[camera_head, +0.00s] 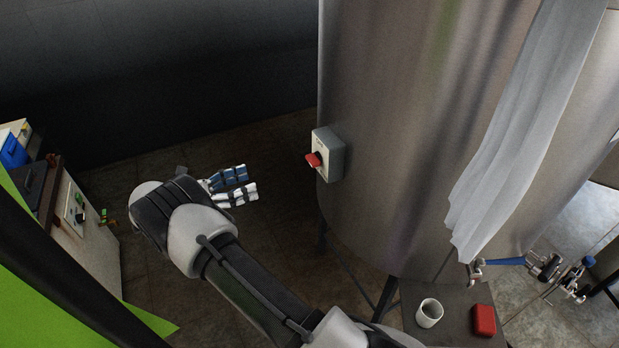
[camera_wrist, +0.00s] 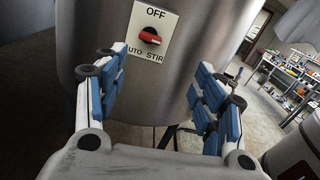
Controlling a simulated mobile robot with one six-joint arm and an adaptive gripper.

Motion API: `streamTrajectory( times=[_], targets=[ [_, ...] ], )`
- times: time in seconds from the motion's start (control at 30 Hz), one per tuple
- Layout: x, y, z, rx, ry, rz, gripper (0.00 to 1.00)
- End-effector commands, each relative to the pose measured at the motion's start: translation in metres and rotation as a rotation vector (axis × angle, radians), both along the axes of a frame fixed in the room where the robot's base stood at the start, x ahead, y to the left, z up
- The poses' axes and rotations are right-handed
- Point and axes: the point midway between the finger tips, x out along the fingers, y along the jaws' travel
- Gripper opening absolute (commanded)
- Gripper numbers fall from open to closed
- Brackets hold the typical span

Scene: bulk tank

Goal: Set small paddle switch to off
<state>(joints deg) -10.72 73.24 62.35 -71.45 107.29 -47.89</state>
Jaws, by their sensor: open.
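A red switch handle (camera_head: 314,160) sticks out of a grey box (camera_head: 329,155) on the side of the steel tank. In the wrist view the red handle (camera_wrist: 150,36) sits on a pale plate (camera_wrist: 139,49) marked OFF above and AUTO STIR below. The handle lies roughly crosswise, with a pale mark at its right end. My gripper (camera_head: 248,184) is open and empty, to the left of the box and apart from it. In the wrist view its blue-padded fingers (camera_wrist: 160,78) spread below the plate, with a clear gap between them.
The large steel tank (camera_head: 410,130) fills the middle, with a pale cloth (camera_head: 510,130) hanging over it. A small stand with a white cup (camera_head: 429,313) and a red block (camera_head: 483,320) is at lower right. A cabinet (camera_head: 92,245) with a small panel stands at left.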

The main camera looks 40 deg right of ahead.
Motion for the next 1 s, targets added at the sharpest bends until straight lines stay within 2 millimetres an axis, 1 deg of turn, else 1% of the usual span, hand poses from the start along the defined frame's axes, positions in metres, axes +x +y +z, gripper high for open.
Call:
streamTrajectory(
  times=[0.63, 0.77, 1.0],
  targets=[
    [0.001, 0.004, 0.002, 0.000, -0.001, 0.001, 0.63],
    [0.002, 0.019, 0.004, -0.003, -0.004, 0.003, 0.63],
    [0.003, 0.061, 0.008, -0.006, -0.014, 0.002, 0.63]
  ],
)
